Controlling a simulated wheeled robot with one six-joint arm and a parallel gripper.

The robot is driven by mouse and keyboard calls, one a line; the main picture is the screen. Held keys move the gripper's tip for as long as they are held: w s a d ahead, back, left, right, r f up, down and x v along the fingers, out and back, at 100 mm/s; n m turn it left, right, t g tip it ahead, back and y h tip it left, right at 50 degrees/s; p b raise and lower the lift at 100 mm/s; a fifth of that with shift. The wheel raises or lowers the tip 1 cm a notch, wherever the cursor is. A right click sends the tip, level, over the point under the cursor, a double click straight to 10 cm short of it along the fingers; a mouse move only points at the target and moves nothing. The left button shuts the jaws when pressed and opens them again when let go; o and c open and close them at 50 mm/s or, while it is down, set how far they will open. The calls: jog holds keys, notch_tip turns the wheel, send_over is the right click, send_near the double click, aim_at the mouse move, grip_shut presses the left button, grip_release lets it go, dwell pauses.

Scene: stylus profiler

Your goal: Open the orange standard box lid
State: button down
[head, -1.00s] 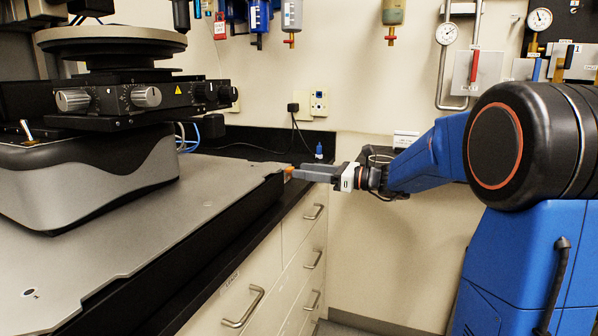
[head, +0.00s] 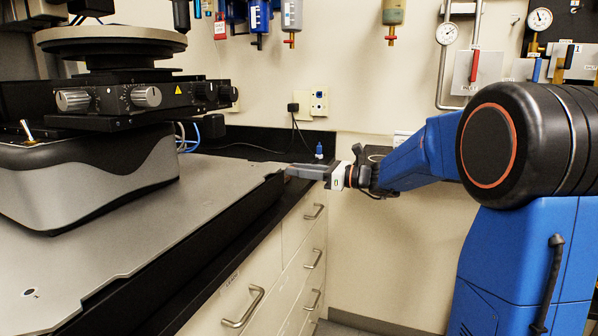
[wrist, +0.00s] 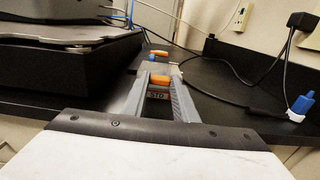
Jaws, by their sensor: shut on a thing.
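In the wrist view my gripper (wrist: 160,73) reaches forward over the black bench, one grey finger on each side of an orange piece (wrist: 159,80). It is shut on this piece, which looks like the handle of the standard box lid. A label reading "STD" (wrist: 157,95) shows just below it, between the fingers, on the box's near side. The fingers hide most of the box, and I cannot tell whether the lid is raised. In the head view my gripper (head: 292,171) is at the bench's right end, and the box is hidden there.
A second orange piece (wrist: 158,52) lies farther back. The profiler's grey base plate (head: 215,200) is close on the left. A black cable and a blue bottle-like item (wrist: 302,103) are on the right. Drawers with handles (head: 314,211) are below the bench.

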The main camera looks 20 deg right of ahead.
jog(key=shift+w+a+r+g+h, duration=0.15)
jog(key=shift+r+g+h, duration=0.25)
jog(key=shift+r, duration=0.2)
jog(key=shift+w+a+r+g+h, duration=0.15)
jog(key=shift+r+g+h, duration=0.15)
jog(key=shift+r+h, duration=0.25)
jog(key=w+a+r+g+h, duration=0.1)
jog(key=r+h, duration=0.1)
jog(key=w+a+r+g+h, duration=0.1)
jog(key=a+r+g+h, duration=0.1)
jog(key=w+a+r+g+h, duration=0.1)
jog(key=a+r+h, duration=0.1)
jog(key=shift+w+r+g, duration=0.1)
jog(key=shift+w+g, duration=0.1)
jog(key=shift+g, duration=0.1)
jog(key=shift+w+a+r+g+h, duration=0.2)
jog(key=shift+w+a+g+h, duration=0.15)
jog(key=shift+a+h, duration=0.15)
jog(key=shift+w+a+r+g+h, duration=0.15)
jog(key=shift+w+a+g+h, duration=0.2)
jog(key=shift+h, duration=0.2)
jog(key=shift+w+a+r, duration=0.25)
jog(key=shift+w+a, duration=0.4)
jog(key=shift+a, duration=0.3)
jog(key=c, duration=1.4)
grip_release()
jog(key=shift+a, duration=0.1)
jog(key=v, duration=1.7)
jog(key=shift+s, duration=0.15)
